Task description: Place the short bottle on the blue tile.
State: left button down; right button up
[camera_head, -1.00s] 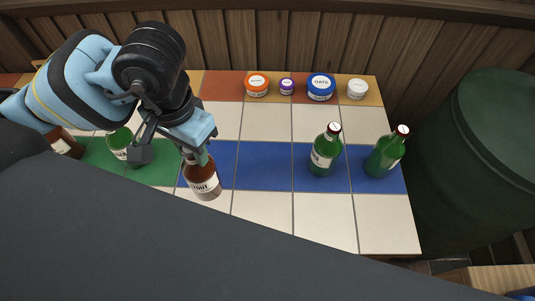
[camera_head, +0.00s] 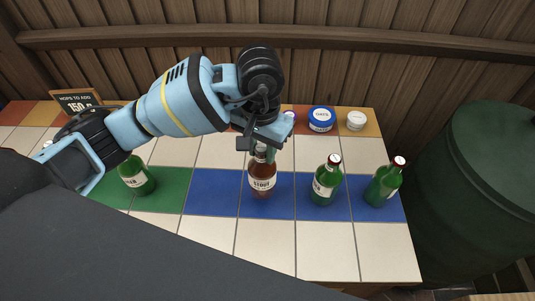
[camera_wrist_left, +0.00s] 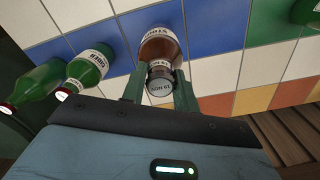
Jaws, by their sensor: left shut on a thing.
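My left gripper (camera_head: 262,149) is shut on the neck of a brown bottle (camera_head: 262,181) with a white label reading "STOUT". The bottle is nearly upright over the blue tile strip (camera_head: 213,193); I cannot tell whether its base touches. In the left wrist view, the gripper (camera_wrist_left: 160,88) has a finger on each side of the brown bottle (camera_wrist_left: 162,45), with blue tile (camera_wrist_left: 213,22) beside it. Two green bottles, one (camera_head: 325,186) nearer and one (camera_head: 382,187) at the right end, stand on the blue strip. My right gripper is out of view.
Another green bottle (camera_head: 136,176) stands on the green tiles (camera_head: 165,193) at left. A blue-lidded jar (camera_head: 321,119) and a white jar (camera_head: 356,121) stand at the back. A small sign (camera_head: 75,102) is at back left. A green barrel (camera_head: 462,190) stands right of the table.

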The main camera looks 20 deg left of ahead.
pick_arm(q)
jog(key=shift+w+d, duration=0.25)
jog(key=shift+w, duration=0.1)
jog(key=shift+w+d+f, duration=0.15)
jog(key=shift+w+d, duration=0.1)
jog(key=shift+w, duration=0.1)
jog(key=shift+f+p, duration=0.35)
jog(key=shift+f, duration=1.4)
jog(key=shift+f, duration=0.1)
jog(key=c, duration=1.1)
grip_release()
jog(key=shift+o, duration=0.2)
notch_tip(320, 180, up, 12)
